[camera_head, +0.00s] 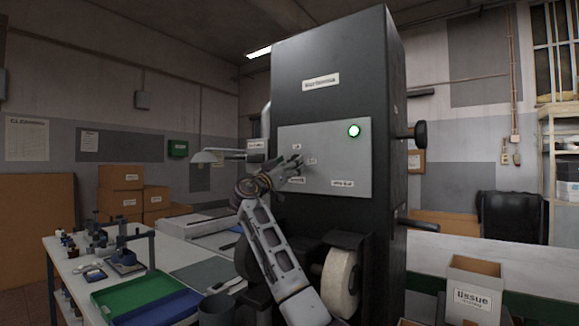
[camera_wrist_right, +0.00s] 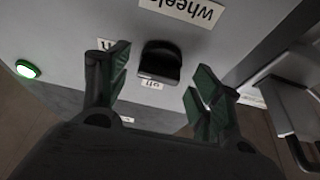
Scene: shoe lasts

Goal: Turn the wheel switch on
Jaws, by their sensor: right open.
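The wheel switch is a small black knob (camera_wrist_right: 160,62) on a grey control panel (camera_head: 330,170); a label reading "wheel…" (camera_wrist_right: 182,8) shows upside down near it in the right wrist view. A small label (camera_wrist_right: 151,85) beside the knob appears to read "off", and another (camera_wrist_right: 106,43) is partly covered by a finger. My right gripper (camera_wrist_right: 160,78) is open, its fingers on either side of the knob with gaps between. In the head view my right gripper (camera_head: 290,165) is at the panel's left part and hides the knob. My left gripper is not in view.
A green lamp (camera_head: 354,131) glows on the panel of the tall dark machine (camera_head: 335,60). A pale wheel (camera_head: 340,282) sits below. Dark handles (camera_head: 417,135) stick out of the machine's right side.

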